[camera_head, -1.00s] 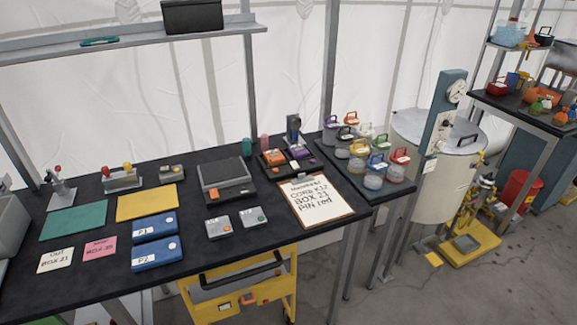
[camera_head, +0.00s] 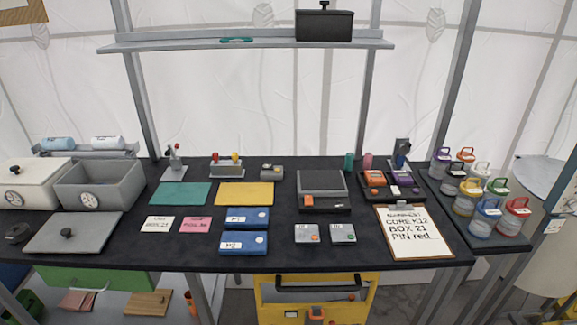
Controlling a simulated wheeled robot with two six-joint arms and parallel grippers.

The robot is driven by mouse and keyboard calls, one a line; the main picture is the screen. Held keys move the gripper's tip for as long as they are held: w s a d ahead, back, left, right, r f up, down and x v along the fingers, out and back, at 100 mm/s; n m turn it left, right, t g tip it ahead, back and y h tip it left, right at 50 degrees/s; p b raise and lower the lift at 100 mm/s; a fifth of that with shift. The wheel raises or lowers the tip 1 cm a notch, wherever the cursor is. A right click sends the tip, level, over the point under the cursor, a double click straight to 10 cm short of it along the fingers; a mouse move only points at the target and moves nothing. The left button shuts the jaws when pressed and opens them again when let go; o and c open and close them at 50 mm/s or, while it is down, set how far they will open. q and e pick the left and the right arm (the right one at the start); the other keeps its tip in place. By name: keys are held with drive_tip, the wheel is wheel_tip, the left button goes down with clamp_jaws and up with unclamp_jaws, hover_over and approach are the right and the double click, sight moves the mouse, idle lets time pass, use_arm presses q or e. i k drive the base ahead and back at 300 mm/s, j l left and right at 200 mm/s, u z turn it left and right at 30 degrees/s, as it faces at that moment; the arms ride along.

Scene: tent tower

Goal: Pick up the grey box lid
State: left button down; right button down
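The grey box lid (camera_head: 88,236) lies flat on the dark table at the left, with a small black knob (camera_head: 66,232) on top. The open grey box (camera_head: 98,187) stands just behind it, with a round label on its front. A dark grey lidded box (camera_head: 324,25) also sits on the high shelf. Neither of my grippers shows in the head view.
A white lidded box (camera_head: 30,183) stands left of the grey box, and a black round item (camera_head: 17,233) lies left of the lid. Teal (camera_head: 180,194) and yellow (camera_head: 245,194) mats, notes and blue cases (camera_head: 243,242) lie to the right. The table front (camera_head: 150,254) right of the lid is clear.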

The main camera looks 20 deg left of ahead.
sight(64, 232)
drive_tip(key=u, duration=2.25)
